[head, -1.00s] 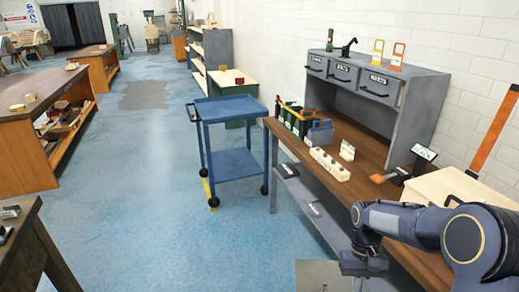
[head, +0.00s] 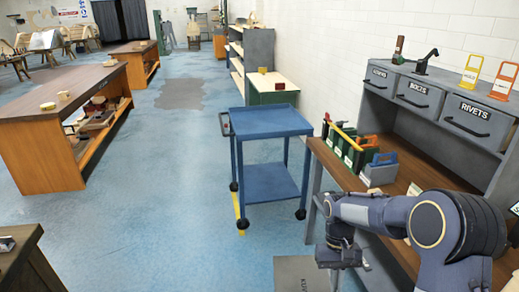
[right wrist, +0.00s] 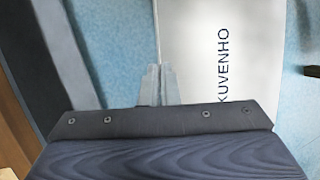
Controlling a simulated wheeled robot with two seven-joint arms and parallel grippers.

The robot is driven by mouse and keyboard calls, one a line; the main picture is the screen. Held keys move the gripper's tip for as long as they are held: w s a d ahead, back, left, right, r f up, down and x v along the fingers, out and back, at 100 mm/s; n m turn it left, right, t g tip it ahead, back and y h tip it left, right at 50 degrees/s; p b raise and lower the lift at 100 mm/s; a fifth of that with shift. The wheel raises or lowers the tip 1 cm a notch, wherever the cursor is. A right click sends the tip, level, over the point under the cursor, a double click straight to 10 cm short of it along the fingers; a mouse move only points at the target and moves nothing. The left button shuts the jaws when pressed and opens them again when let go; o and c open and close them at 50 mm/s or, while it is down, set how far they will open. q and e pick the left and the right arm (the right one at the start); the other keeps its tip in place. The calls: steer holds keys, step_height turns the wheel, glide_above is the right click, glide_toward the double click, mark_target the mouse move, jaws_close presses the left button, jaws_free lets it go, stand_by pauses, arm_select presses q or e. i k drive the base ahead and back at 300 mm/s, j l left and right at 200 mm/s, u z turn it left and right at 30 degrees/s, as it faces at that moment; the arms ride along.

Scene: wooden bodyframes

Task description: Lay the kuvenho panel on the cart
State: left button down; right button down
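The kuvenho panel (head: 300,272) is a flat grey sheet with its name printed along it, at the bottom of the head view and partly cut off. In the right wrist view the panel (right wrist: 195,60) is pale with dark KUVENHO lettering. My right gripper (right wrist: 155,85) is shut on the panel's edge; in the head view the gripper (head: 340,257) is at the panel's upper right. The panel hangs over the floor, apart from the cart. The blue cart (head: 268,122) stands ahead, its top shelf empty. My left gripper is not in view.
A workbench (head: 405,182) with drawers stands on the right, close to my right arm; a green caddy (head: 345,148) and a blue-grey box (head: 379,172) are on it. A wooden bench (head: 35,145) stands left. The blue floor between is clear.

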mark_target(267, 122)
steer(key=i, duration=1.95)
steer(key=i+u, duration=0.15)
steer(key=i, duration=0.45)
steer(key=i+l+u, duration=0.2)
steer(key=i, duration=0.4)
steer(key=i+l+u, duration=0.35)
steer(key=i+u, duration=0.15)
steer(key=i, duration=0.15)
